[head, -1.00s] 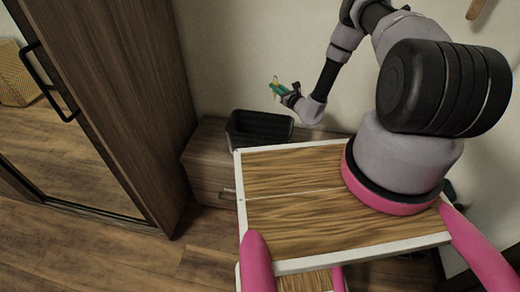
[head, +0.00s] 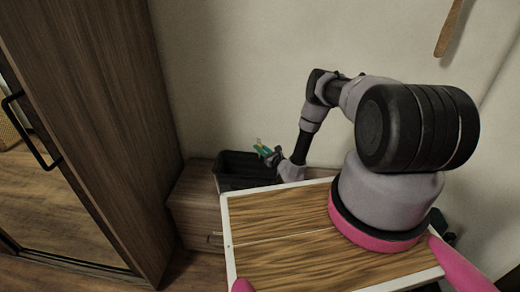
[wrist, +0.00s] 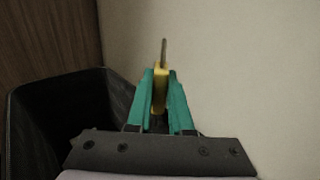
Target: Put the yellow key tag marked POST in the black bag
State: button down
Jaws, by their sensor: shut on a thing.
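My gripper (head: 266,151) is shut on the yellow key tag (wrist: 159,90), which sits between the green fingers in the wrist view with a thin metal piece sticking out beyond it. The tag is a tiny yellow spot in the head view (head: 259,142). Its marking cannot be read. The black bag (head: 232,168) looks like an open-topped dark container on a low wooden cabinet by the wall. My gripper is above the bag's right part in the head view. In the wrist view the bag (wrist: 62,88) lies to the left of and behind the fingers.
The low wooden cabinet (head: 190,205) stands against the pale wall. A tall dark wooden wardrobe (head: 95,120) with a black handle rises at the left. A wooden object (head: 449,28) hangs on the wall at upper right.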

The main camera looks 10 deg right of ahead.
jog(key=shift+f, duration=0.1)
jog(key=shift+f, duration=0.4)
jog(key=c, duration=0.8)
grip_release()
jog(key=shift+r, duration=0.25)
jog(key=shift+s+d+r, duration=0.1)
jog(key=shift+s+r, duration=0.15)
jog(key=v, duration=1.1)
jog(key=shift+s+d, duration=0.1)
jog(key=shift+s, duration=0.15)
